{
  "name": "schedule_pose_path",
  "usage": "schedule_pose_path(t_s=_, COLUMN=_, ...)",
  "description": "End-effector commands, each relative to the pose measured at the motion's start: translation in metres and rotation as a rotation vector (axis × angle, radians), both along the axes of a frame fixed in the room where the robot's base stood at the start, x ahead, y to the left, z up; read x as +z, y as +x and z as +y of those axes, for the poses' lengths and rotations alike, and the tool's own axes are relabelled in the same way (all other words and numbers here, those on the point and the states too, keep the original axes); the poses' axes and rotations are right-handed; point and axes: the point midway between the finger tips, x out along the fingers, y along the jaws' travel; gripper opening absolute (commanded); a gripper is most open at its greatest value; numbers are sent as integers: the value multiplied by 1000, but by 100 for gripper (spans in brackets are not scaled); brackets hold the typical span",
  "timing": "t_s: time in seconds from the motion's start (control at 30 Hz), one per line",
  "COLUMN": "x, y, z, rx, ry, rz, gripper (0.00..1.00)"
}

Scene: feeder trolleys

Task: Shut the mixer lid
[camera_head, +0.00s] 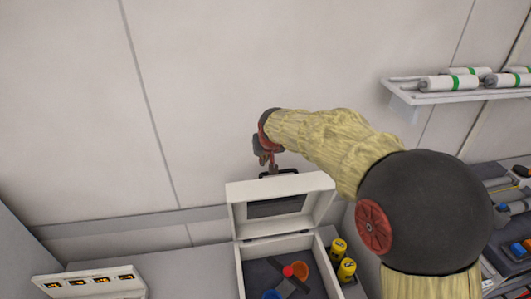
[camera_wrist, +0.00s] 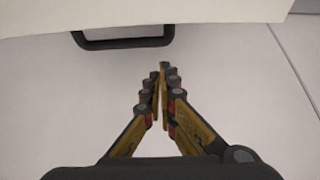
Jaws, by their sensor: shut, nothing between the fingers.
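The mixer is a white box with its lid (camera_head: 319,198) standing open, tilted up at the back of the base (camera_head: 240,276). A dark window is set in the lid, and a black handle (camera_head: 278,172) is on its top edge. In the wrist view the lid's white edge (camera_wrist: 150,14) crosses the top, with the black handle (camera_wrist: 124,43) below it. My gripper (camera_head: 266,161) is shut and empty, just above and behind the handle in the head view. In the wrist view my gripper (camera_wrist: 163,68) points toward the handle, apart from it.
Inside the base are an orange cup (camera_head: 300,270), a blue cup (camera_head: 271,295) and a red knob (camera_head: 288,271). Yellow cans (camera_head: 346,270) stand at the right. A shelf (camera_head: 440,97) with white rolls is on the wall. A labelled panel (camera_head: 90,284) is at lower left.

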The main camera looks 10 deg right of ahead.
Motion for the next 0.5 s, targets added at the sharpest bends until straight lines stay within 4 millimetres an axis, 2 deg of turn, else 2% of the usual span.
schedule_pose_path(t_s=0.07, x=-7, y=2, z=0, rx=0, ry=0, rz=1, gripper=0)
schedule_pose_path(t_s=0.3, x=-12, y=-26, z=0, rx=1, ry=-1, rz=0, gripper=0)
schedule_pose_path(t_s=0.5, x=-15, y=-35, z=0, rx=0, ry=0, rz=0, gripper=0)
